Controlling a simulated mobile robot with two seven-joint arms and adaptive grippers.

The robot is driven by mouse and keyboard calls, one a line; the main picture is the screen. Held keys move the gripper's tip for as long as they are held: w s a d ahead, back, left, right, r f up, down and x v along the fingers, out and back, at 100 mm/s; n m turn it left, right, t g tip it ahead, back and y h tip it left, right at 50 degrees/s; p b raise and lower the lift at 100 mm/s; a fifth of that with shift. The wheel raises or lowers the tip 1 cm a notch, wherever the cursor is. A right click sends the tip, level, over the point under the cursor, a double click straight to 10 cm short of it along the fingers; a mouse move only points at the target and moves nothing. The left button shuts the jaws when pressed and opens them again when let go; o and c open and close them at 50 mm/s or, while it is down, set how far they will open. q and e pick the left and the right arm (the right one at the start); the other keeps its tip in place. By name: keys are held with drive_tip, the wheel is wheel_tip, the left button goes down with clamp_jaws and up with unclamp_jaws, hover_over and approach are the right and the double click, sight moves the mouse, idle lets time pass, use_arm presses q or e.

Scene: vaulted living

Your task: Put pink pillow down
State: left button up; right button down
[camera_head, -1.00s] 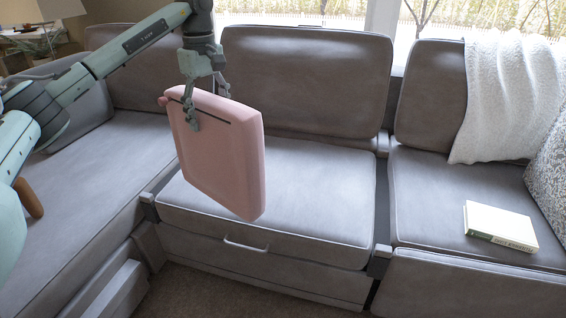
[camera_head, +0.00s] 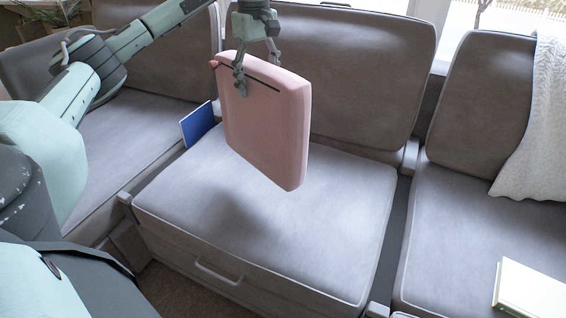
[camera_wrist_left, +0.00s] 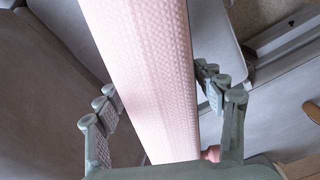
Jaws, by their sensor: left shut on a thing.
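The pink pillow (camera_head: 262,130) hangs upright and a little tilted above the middle grey sofa seat (camera_head: 330,240). My left gripper (camera_head: 241,82) is shut on its top edge. In the left wrist view the pink pillow (camera_wrist_left: 150,70) runs between the two fingers of the left gripper (camera_wrist_left: 165,110). A shadow lies on the seat to the lower left of the pillow, and the pillow looks apart from the seat. My right gripper is not in view.
A blue book (camera_head: 197,124) stands at the left back of the middle seat. A pale book (camera_head: 530,292) lies on the right seat, with a white throw (camera_head: 535,140) over the right backrest. The middle seat's front is clear.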

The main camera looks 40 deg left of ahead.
use_arm(q)
drive_tip(key=w+d+f, duration=0.4)
drive_tip(key=d+f, duration=0.6)
drive_tip(key=shift+w+d+f, duration=0.25)
drive_tip(key=shift+w+f, duration=0.1)
drive_tip(key=shift+f, duration=0.05)
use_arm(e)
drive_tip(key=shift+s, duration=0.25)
use_arm(q)
drive_tip(key=o, duration=1.9)
wheel_tip(320, 180, up, 12)
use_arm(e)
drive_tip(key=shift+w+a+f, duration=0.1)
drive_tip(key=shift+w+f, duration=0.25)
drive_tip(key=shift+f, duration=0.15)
